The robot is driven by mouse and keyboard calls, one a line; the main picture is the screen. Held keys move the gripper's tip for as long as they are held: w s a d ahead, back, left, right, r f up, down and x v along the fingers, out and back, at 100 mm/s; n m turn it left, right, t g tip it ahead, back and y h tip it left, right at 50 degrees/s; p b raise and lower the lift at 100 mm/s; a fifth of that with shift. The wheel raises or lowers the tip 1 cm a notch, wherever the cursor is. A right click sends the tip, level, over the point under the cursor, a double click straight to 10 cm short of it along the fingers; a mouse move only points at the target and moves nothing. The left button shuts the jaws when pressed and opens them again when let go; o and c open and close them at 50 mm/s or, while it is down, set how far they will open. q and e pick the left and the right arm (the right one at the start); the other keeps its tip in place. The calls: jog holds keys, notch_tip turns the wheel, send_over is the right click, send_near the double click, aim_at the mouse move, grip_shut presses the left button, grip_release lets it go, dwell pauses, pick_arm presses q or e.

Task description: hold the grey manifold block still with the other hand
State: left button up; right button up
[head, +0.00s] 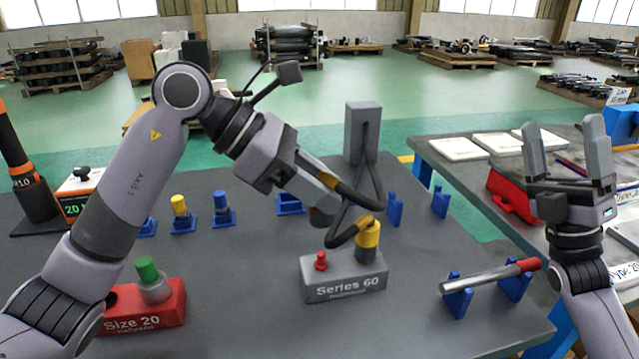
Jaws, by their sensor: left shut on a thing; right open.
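The grey manifold block (343,283), marked "Series 60", sits on the dark table. It has a small red fitting (321,262) on its left top and a yellow coupling (368,236) with a black hose on its right top. That piece is apart from the red fitting below. My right gripper (566,136) is open and empty, raised with its fingers up, well right of the block.
Black hoses run from a grey post (362,135) behind the block. A silver rod with a red end (490,277) lies on blue stands at right. A red block (150,308), marked "Size 20", sits at left. The table in front of the grey block is clear.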

jog(key=a+r+n+g+y, duration=0.2)
jog(key=a+n+g+y, duration=0.65)
jog(key=n+g, duration=0.95)
jog(key=n+g+h, duration=0.9)
jog(key=n+h, duration=0.1)
jog(key=h, duration=0.1)
send_over(382, 261)
jog(key=w+d, duration=0.2)
jog(key=d, duration=0.2)
notch_tip(382, 261, down, 12)
jog(key=d+f+h, duration=0.1)
jog(key=f, duration=0.1)
jog(key=d+f+h, duration=0.1)
jog(key=f+h, duration=0.1)
jog(key=w+d+f+h, duration=0.1)
jog(key=f+h, duration=0.1)
jog(key=shift+w+f+n+h, duration=0.1)
jog(key=shift+f+n+h, duration=0.15)
jog(key=shift+f+n, duration=0.15)
jog(key=shift+x, duration=4.4)
jog(key=c, duration=1)
